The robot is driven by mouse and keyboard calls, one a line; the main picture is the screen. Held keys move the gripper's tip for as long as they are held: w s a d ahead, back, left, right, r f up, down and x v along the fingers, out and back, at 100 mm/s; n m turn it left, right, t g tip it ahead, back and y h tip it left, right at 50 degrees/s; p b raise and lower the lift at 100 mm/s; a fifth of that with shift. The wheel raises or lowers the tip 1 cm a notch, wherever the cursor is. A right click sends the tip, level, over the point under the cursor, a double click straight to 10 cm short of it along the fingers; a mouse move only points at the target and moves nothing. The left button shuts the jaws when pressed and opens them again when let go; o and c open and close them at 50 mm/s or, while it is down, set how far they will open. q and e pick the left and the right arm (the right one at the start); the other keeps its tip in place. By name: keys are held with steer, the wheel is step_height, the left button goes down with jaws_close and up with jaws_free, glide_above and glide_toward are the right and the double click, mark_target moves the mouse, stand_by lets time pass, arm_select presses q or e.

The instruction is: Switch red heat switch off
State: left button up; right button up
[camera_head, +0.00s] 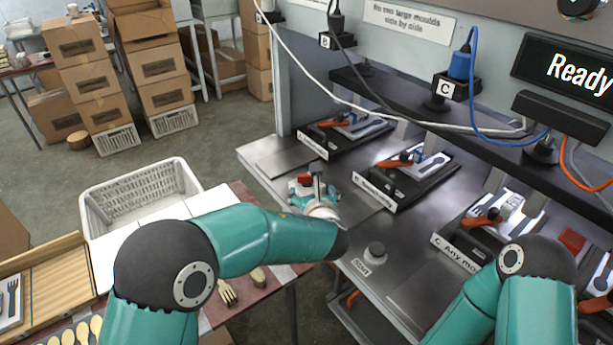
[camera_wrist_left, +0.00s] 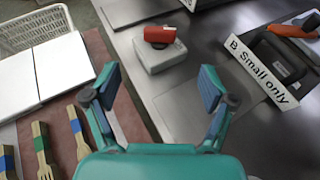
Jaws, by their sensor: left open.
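The red heat switch (camera_wrist_left: 160,36) is a red knob on a small pale grey box (camera_wrist_left: 160,56), standing on the metal bench near its front edge. In the head view the red knob (camera_head: 304,178) shows just beyond my left gripper (camera_head: 316,190), partly hidden by it. In the left wrist view my left gripper (camera_wrist_left: 158,84) is open and empty, its two fingers spread apart below the switch box. The knob lies ahead of the gap between the fingertips, apart from them. My right arm shows at the lower right of the head view; its gripper is not seen.
Press moulds with orange handles stand along the bench, including the "Small only" mould (camera_wrist_left: 266,72). A grey round button (camera_head: 375,251) is near the front edge. A white crate (camera_head: 140,190) and wooden cutlery lie to the left.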

mark_target(308, 177)
arm_select(q)
steer(key=p+x, duration=0.3)
steer(key=x, duration=1)
steer(key=shift+p, duration=0.35)
steer(key=c, duration=1.2)
steer(key=shift+o, duration=0.2)
steer(key=shift+n+y, duration=0.8)
steer(key=shift+y, duration=0.1)
steer(key=shift+n+g+y+b, duration=0.4)
steer(key=shift+n+y+b, duration=0.1)
steer(key=shift+n+y, duration=0.25)
